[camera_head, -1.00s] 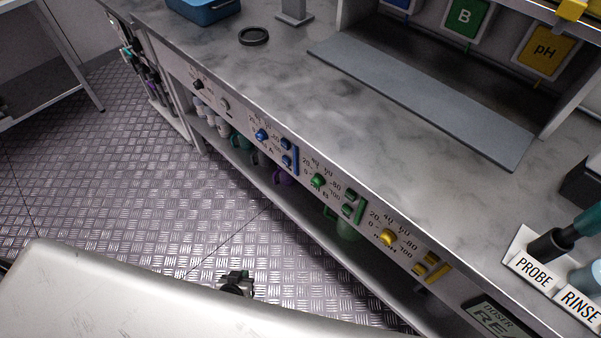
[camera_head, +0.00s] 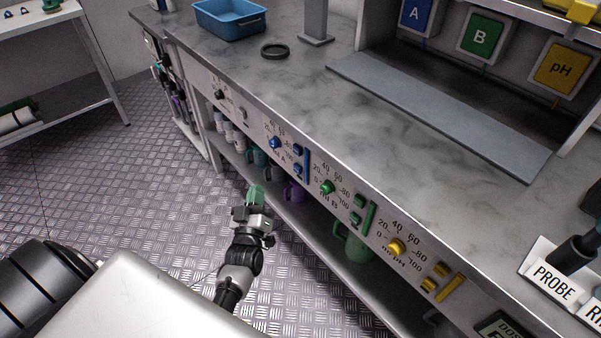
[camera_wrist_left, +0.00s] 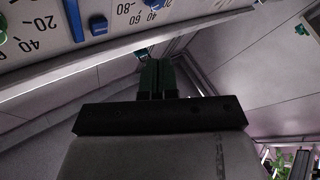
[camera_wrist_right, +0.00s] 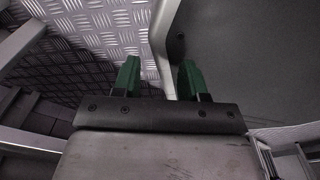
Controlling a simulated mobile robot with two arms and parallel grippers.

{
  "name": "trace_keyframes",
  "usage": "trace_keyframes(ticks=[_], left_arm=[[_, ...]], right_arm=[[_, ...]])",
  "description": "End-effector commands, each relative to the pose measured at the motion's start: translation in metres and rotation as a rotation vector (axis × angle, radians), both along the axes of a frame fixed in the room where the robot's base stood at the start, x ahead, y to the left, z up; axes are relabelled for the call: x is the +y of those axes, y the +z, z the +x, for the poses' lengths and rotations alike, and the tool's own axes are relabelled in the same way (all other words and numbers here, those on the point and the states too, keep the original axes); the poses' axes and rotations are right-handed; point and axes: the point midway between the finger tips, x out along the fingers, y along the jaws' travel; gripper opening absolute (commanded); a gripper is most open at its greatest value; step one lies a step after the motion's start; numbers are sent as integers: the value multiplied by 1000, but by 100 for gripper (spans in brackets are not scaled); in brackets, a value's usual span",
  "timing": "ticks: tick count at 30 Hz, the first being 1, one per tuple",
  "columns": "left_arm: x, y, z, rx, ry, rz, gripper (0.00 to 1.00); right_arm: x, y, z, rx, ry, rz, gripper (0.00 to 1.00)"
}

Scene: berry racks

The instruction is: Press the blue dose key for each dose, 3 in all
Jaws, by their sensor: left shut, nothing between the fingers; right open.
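The front panel carries a blue dial (camera_head: 275,142) marked A. Right of it are two small blue keys, an upper one (camera_head: 297,149) and a lower one (camera_head: 297,168), beside a tall blue bar (camera_head: 306,165). My left gripper (camera_head: 256,194) is shut and empty, left of and below these keys, apart from the panel. In the left wrist view its green fingers (camera_wrist_left: 157,78) are together, with the blue bar (camera_wrist_left: 72,18) and a blue key (camera_wrist_left: 98,24) at upper left. My right gripper (camera_wrist_right: 157,78) is open and empty in its own wrist view, outside the head view.
Green (camera_head: 327,187) and yellow (camera_head: 397,247) dials with their own keys sit further right on the panel. A shelf with mugs, including a purple one (camera_head: 293,192), lies under the counter (camera_head: 400,130). A blue tub (camera_head: 230,20) stands on top. The patterned floor at left is clear.

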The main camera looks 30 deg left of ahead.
Motion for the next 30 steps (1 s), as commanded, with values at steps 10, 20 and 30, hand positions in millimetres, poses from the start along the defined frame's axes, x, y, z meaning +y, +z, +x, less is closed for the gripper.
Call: trace_keyframes(ticks=[10, 20, 30], left_arm=[[-3, -2, 6, 3, -1, -1, 0], [-15, -3, 36, 2, -2, -2, 0], [-28, -3, 67, 2, -2, -1, 0]], right_arm=[[2, -2, 6, -3, -1, 2, 43], [13, 8, 53, -33, -7, 9, 43], [20, 29, 94, -57, -13, 12, 43]])
